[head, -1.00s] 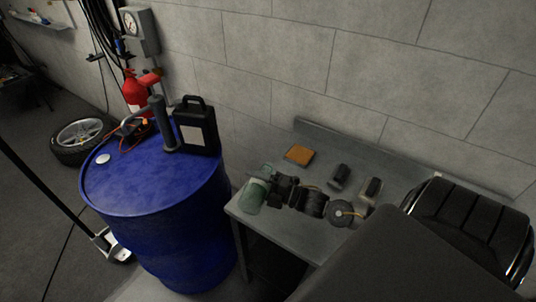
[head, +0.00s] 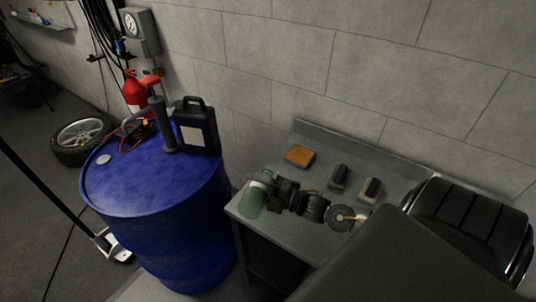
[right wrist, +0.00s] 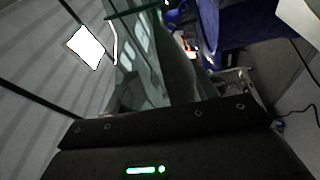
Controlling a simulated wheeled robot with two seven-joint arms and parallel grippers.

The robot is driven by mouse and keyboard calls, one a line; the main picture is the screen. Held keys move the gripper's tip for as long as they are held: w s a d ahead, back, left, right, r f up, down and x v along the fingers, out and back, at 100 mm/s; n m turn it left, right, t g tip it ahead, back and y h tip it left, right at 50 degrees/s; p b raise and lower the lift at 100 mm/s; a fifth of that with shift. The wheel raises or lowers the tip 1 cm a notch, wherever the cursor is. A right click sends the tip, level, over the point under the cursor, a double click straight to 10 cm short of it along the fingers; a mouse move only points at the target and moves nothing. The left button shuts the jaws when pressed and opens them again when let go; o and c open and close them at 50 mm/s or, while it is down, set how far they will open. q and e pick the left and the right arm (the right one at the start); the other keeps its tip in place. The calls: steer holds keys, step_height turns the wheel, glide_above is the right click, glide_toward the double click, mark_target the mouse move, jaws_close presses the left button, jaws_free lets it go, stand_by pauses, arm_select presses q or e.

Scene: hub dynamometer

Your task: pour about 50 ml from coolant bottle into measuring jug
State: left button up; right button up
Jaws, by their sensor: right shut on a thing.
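My right gripper (head: 277,192) is shut on a translucent green container, which looks like the coolant bottle (head: 252,200), at the near left corner of the grey bench. The container leans, with a pale band near its upper part. A faint clear shape shows just behind its top; I cannot tell whether this is the measuring jug. In the right wrist view, a clear greenish wall (right wrist: 135,60) fills the space beyond the gripper. The liquid level cannot be read. My left gripper is not in view.
The grey bench (head: 300,238) holds an orange-brown block (head: 300,155) and two small dark-topped blocks (head: 339,176) (head: 371,189). Left of it stands a blue drum (head: 165,240) bearing a black canister (head: 196,127) and a pump (head: 162,125). A wall is behind.

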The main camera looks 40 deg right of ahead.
steer(key=shift+s+a, duration=0.15)
steer(key=shift+a, duration=0.5)
stand_by(0.3)
steer(key=shift+m, duration=0.4)
stand_by(1.9)
